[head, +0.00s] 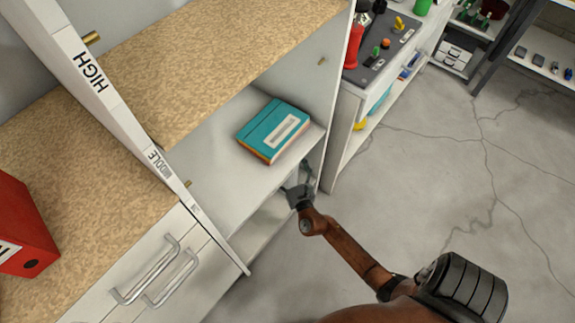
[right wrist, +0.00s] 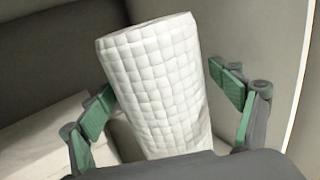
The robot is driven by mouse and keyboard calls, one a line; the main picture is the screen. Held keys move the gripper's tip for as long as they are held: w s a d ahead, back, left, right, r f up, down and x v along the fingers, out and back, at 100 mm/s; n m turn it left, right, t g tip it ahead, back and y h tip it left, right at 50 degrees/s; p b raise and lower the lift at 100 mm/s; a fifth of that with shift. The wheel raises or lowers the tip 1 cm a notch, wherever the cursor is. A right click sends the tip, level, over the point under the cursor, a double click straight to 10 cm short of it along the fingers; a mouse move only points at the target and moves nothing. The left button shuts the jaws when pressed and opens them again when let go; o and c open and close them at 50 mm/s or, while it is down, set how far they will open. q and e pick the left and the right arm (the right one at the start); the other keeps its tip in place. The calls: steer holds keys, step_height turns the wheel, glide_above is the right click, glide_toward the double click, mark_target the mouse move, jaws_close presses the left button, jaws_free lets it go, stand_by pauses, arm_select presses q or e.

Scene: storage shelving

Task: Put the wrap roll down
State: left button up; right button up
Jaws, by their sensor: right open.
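The white wrap roll (right wrist: 155,85), with a quilted grid surface, stands between the fingers of my right gripper (right wrist: 168,105) in the right wrist view. The green-padded fingers are open, one on each side, with a visible gap at the right; contact on the left is hard to tell. The roll appears slightly tilted in that view, and its lower end is hidden by the gripper body. In the head view my right gripper (head: 298,190) reaches into the lower compartment of the shelf, under the middle board. The roll cannot be made out there. My left gripper is not in view.
A teal book or box (head: 274,130) lies on the white shelf board (head: 225,150) above my right gripper. A side panel (head: 325,100) stands close at the right. A red binder (head: 22,230) sits at the left. Open floor (head: 440,190) lies to the right. A pale block (right wrist: 45,130) shows beside the roll.

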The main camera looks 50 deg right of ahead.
steer(key=shift+r, duration=0.1)
steer(key=p+v, duration=0.2)
steer(key=v, duration=0.3)
steer(key=shift+s+a+r, duration=0.15)
steer(key=shift+s+r, duration=0.05)
steer(key=shift+s, duration=0.2)
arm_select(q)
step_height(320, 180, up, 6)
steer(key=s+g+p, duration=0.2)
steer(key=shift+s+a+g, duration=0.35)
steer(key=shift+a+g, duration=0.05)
arm_select(e)
glide_toward(291, 173)
steer(key=shift+f+x, duration=0.2)
steer(key=shift+x, duration=1)
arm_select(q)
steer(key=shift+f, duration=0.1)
